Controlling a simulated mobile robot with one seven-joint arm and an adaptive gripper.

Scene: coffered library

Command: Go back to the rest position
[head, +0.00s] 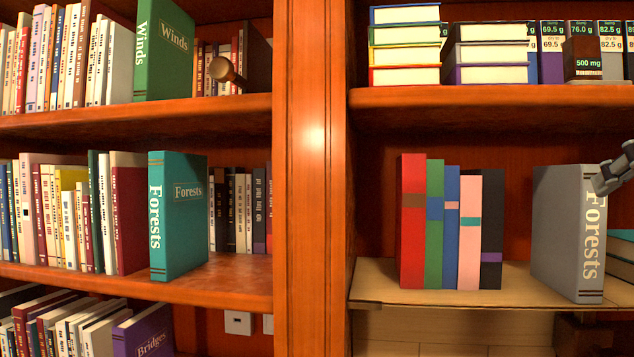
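My gripper (616,172) shows only in part at the right edge of the head view. It is beside the top right of a grey book marked "Forests" (566,230), which stands upright on the right-hand shelf. Whether the gripper touches the book, and whether its fingers are open or shut, I cannot tell. The rest of the arm is out of view.
Left of the grey book, several coloured books (447,228) stand on the light wooden shelf board (400,292). Teal-covered books (621,250) lie flat at the right edge. An upright post (313,180) divides the bookcase. A brown knob-like object (221,69) shows upper left.

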